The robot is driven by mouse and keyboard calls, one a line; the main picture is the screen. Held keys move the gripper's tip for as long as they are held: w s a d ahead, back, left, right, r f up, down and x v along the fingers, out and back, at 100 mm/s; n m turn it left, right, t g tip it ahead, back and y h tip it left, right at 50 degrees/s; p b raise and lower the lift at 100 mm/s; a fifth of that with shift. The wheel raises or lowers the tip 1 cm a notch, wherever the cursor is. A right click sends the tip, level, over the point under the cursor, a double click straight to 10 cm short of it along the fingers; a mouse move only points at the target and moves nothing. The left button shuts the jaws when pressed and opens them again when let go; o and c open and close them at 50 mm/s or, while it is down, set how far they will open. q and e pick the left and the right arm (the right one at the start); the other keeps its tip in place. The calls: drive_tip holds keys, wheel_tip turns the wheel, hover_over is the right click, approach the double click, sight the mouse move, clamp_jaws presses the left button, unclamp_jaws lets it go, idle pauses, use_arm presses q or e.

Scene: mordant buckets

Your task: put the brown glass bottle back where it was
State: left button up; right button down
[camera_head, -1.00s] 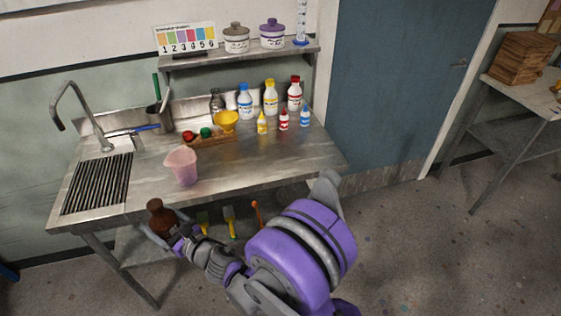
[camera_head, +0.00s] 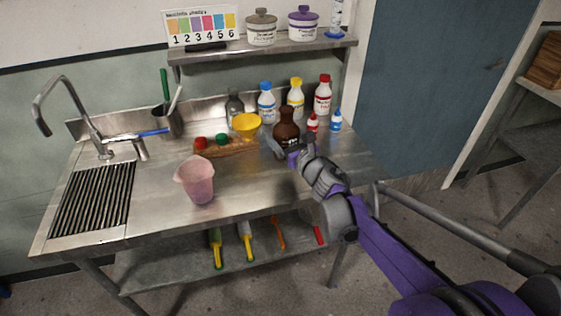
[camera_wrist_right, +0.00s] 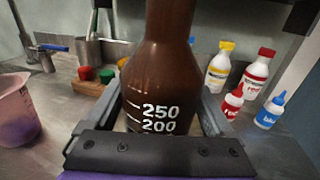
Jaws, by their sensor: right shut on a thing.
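The brown glass bottle (camera_head: 287,124) is upright over the right part of the steel counter, in front of the white bottles. My right gripper (camera_head: 290,149) is shut on it. In the right wrist view the brown bottle (camera_wrist_right: 165,70) stands between the fingers of the right gripper (camera_wrist_right: 165,118), with white marks 250 and 200 facing me. Its base is hidden, so I cannot tell whether it touches the counter (camera_head: 255,180). My left gripper is not in view.
White bottles with blue (camera_head: 266,102), yellow (camera_head: 296,98) and red (camera_head: 323,95) caps stand behind. Small red (camera_head: 313,122) and blue (camera_head: 336,121) dropper bottles are close on the right. A yellow funnel (camera_head: 246,126) and pink jug (camera_head: 198,181) are to the left.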

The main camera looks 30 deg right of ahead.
wheel_tip(320, 180, down, 3)
drive_tip(key=shift+s+r, duration=0.1)
drive_tip(key=shift+s, duration=0.05)
drive_tip(key=shift+f+b, duration=0.6)
drive_tip(key=shift+f, duration=1.6)
drive_tip(key=shift+f, duration=0.1)
unclamp_jaws()
drive_tip(key=shift+r, duration=0.2)
drive_tip(key=s, duration=1.2)
